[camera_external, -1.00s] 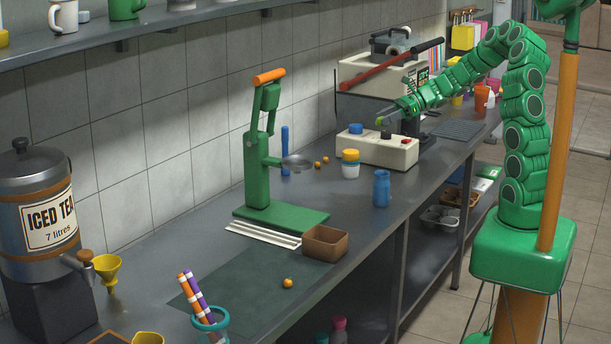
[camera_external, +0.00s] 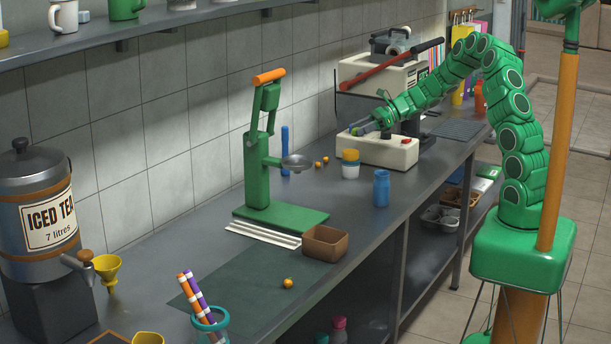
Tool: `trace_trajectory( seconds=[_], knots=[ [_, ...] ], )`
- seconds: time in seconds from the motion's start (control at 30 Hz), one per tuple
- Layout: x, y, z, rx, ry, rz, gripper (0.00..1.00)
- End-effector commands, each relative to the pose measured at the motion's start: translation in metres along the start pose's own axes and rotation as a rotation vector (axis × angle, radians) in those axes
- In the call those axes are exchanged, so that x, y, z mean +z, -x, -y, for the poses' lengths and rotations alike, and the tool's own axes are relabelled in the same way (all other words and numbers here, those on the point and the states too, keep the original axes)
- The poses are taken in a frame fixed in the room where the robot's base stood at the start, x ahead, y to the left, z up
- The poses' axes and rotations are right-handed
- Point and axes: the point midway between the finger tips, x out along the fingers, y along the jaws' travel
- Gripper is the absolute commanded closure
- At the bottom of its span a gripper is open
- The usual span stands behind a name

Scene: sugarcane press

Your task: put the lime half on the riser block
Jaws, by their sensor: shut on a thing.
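My gripper (camera_external: 367,126) is over the left part of the cream machine base (camera_external: 388,152), which has a red button. It is shut on a small green thing that looks like the lime half, though the fingers hide most of it. I cannot tell whether the lime half touches the top of the base. I cannot make out a separate riser block for sure.
A white jar with a yellow lid (camera_external: 350,163) and a blue bottle (camera_external: 381,188) stand in front of the base. A green hand press (camera_external: 262,160) stands to the left, with a brown box (camera_external: 325,243) near it. A red lever (camera_external: 390,64) runs above the arm.

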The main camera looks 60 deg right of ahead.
Motion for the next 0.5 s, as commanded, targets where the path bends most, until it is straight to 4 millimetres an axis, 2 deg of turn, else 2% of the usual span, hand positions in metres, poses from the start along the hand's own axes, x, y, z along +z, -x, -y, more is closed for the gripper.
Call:
trace_trajectory(
  seconds=[0.2,0.5],
  knots=[
    [-0.017,-0.016,0.014,0.001,-0.003,-0.002,0.82],
    [-0.022,-0.023,0.022,-0.001,0.0,0.0,0.82]
  ],
)
